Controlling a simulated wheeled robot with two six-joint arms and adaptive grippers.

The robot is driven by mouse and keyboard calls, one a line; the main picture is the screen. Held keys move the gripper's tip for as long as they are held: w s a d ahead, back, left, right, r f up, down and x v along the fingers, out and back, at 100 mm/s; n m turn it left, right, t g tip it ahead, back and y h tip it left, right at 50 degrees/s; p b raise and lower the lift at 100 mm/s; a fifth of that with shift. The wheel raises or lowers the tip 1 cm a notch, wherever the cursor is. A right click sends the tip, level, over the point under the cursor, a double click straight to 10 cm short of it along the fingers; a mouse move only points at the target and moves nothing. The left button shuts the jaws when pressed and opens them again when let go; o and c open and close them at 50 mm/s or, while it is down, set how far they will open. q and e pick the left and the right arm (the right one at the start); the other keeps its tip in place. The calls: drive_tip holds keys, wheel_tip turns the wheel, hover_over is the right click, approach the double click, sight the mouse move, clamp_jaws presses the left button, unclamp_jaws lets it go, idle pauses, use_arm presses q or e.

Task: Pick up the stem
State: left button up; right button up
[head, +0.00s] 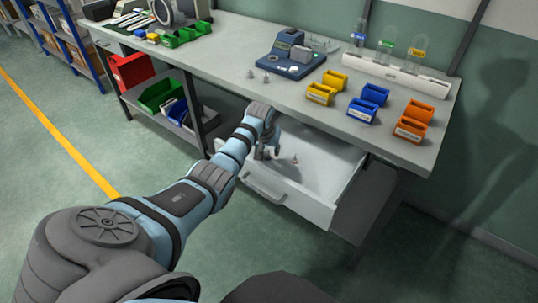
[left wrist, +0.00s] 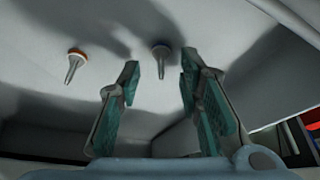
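My left gripper (head: 268,150) reaches down into the open white drawer (head: 325,202) under the bench. In the left wrist view the left gripper (left wrist: 160,85) is open, its two green-padded fingers apart with nothing between them. The orange-based stem (head: 295,160) shows right of the gripper in the head view. The dark blue one is not clear there. My right gripper is out of view.
On the bench top, two small pieces (head: 266,77) stand near a blue machine (head: 288,54). Yellow (head: 320,94), blue (head: 362,110) and orange bins (head: 410,129) line the right side. A white rack (head: 390,72) holds glass bulbs. The drawer walls surround the gripper.

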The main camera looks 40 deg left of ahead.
use_arm(q)
drive_tip(key=shift+w+a+f, duration=0.1)
drive_tip(key=shift+f, duration=0.35)
drive_tip(key=shift+r, duration=0.15)
clamp_jaws()
